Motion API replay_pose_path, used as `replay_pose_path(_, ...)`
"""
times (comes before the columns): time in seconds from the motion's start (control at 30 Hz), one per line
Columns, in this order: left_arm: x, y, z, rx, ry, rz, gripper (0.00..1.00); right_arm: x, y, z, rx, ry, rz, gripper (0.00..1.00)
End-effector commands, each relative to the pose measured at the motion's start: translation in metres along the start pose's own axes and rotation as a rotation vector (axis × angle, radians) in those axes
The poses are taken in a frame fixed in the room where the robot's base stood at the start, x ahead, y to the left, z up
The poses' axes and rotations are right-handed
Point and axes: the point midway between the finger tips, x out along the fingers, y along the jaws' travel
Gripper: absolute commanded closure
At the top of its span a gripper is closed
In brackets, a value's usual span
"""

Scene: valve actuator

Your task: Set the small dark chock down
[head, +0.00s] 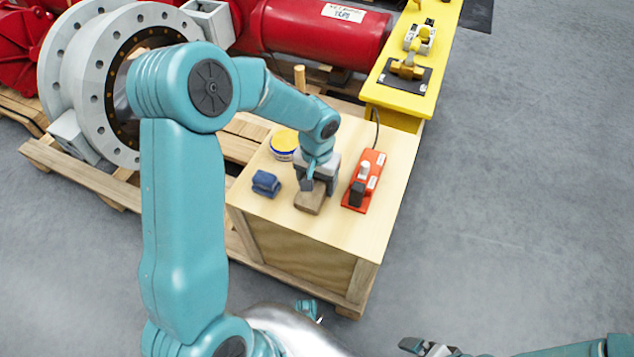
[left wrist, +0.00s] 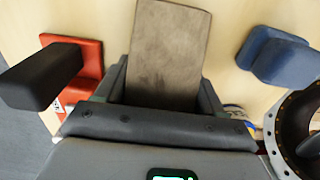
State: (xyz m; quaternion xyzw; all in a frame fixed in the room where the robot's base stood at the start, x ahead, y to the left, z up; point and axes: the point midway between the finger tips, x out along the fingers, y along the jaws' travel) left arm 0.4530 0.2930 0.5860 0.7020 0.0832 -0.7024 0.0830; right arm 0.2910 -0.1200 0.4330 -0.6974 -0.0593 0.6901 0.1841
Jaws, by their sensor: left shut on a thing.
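The chock is a small brown block (head: 310,198) at the middle of the light wooden crate top (head: 335,225). My left gripper (head: 316,186) points down over it, shut on its far end. In the left wrist view the chock (left wrist: 170,50) sticks out from between the fingers (left wrist: 165,92), over the wooden top. I cannot tell whether it touches the top. My right gripper (head: 428,346) is low at the right, away from the crate; its jaw opening is not clear.
A blue block (head: 265,184) lies left of the chock, and a red device (head: 368,180) with a black part lies right. A yellow-lidded tin (head: 284,142) stands behind. A yellow bench (head: 405,85) stands beyond. The crate top's front is bare.

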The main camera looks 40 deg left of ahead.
Motion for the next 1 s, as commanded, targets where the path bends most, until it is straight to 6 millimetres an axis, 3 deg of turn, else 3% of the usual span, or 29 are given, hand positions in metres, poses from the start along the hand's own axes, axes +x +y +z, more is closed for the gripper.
replay_pose_path(0.3, 0.003, 0.000, -0.001, 0.000, 0.002, 0.000, 0.70, 0.003, 0.001, 0.000, 0.000, 0.000, 0.000, 0.00)
replay_pose_path(0.33, 0.002, 0.000, -0.001, 0.000, 0.002, 0.000, 0.22, 0.002, 0.001, 0.000, 0.000, 0.000, 0.000, 0.00)
replay_pose_path(0.4, 0.001, 0.000, 0.000, 0.000, 0.002, 0.000, 0.06, 0.002, 0.001, 0.000, 0.000, 0.000, 0.000, 0.00)
replay_pose_path(0.77, -0.007, 0.000, -0.001, 0.000, 0.004, 0.000, 0.06, -0.003, -0.001, 0.000, 0.000, 0.000, 0.000, 0.00)
replay_pose_path(1.0, -0.059, 0.000, -0.001, 0.000, 0.007, 0.000, 0.06, -0.018, -0.007, 0.000, 0.000, 0.000, 0.000, 0.00)
